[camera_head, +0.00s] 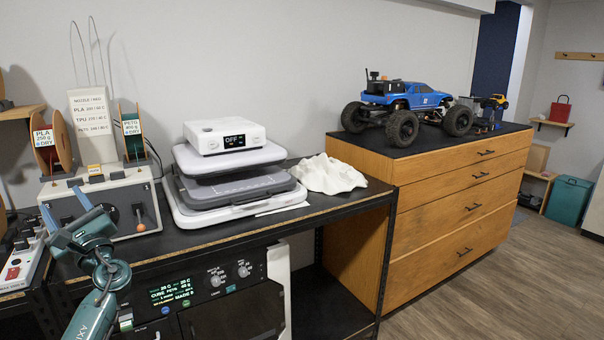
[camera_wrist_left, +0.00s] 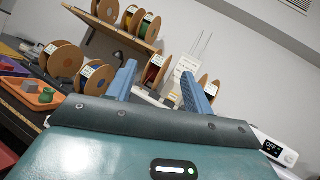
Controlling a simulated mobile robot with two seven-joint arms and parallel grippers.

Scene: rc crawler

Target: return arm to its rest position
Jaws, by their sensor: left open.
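My left arm comes in from the lower left of the head view, teal and light blue. Its left gripper (camera_head: 63,208) is open with nothing between the fingers, raised in front of the spool station at the left end of the black bench. In the left wrist view the two blue fingers of the gripper (camera_wrist_left: 158,84) stand well apart and point toward the spools and the wall. My right gripper is in neither view.
The spool station (camera_head: 122,205) has a lever. A white press-like machine (camera_head: 228,150) reading OFF and a crumpled white cloth (camera_head: 328,174) stand to its right. A blue crawler (camera_head: 408,95) sits on the wooden drawer cabinet (camera_head: 450,195). An orange tray (camera_wrist_left: 35,92) lies at the left.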

